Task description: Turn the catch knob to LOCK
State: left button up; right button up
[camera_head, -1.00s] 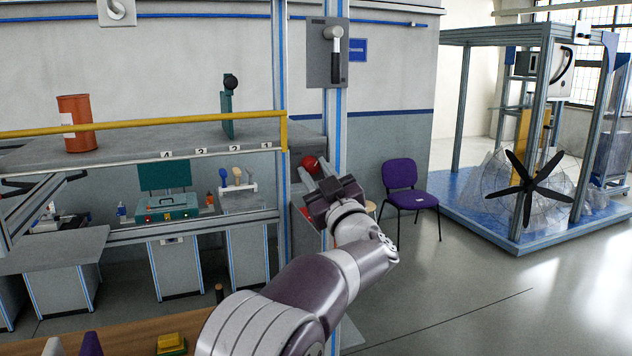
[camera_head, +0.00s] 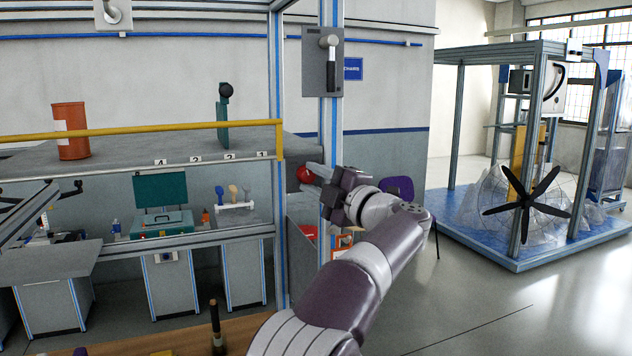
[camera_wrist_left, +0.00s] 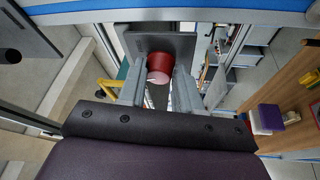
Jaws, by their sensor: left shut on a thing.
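The red knob (camera_head: 304,174) is beside the blue-striped post at the right end of the shelf, partly covered by my fingers. In the left wrist view the round red knob (camera_wrist_left: 160,66) shows in front of a dark grey plate (camera_wrist_left: 178,42). My left gripper (camera_head: 312,174) reaches it from the right, and its fingers lie on either side of the knob, shut on it. The left gripper (camera_wrist_left: 158,84) shows the same hold in the wrist view. I cannot read a LOCK mark or tell the knob's angle. My right gripper is not in view.
The post (camera_head: 329,130) stands close by the left hand, with a grey plate and black-handled lever (camera_head: 332,62) higher up. A yellow rail (camera_head: 130,130) edges the shelf. A purple chair (camera_head: 399,186) is partly behind my arm. Open floor (camera_head: 490,310) lies to the right.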

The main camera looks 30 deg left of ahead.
pick_arm(q)
jog(key=n, duration=0.1)
jog(key=n+h, duration=0.1)
jog(key=n, duration=0.1)
jog(key=n+g+p, duration=0.1)
jog(key=n, duration=0.1)
jog(key=shift+r, duration=0.25)
jog(key=shift+h, duration=0.3)
jog(key=o, duration=1)
jog(key=shift+o, duration=0.2)
jog(key=shift+s+d+f, duration=0.1)
jog(key=shift+d, duration=0.3)
jog(key=b+v, duration=0.3)
jog(key=v, duration=0.9)
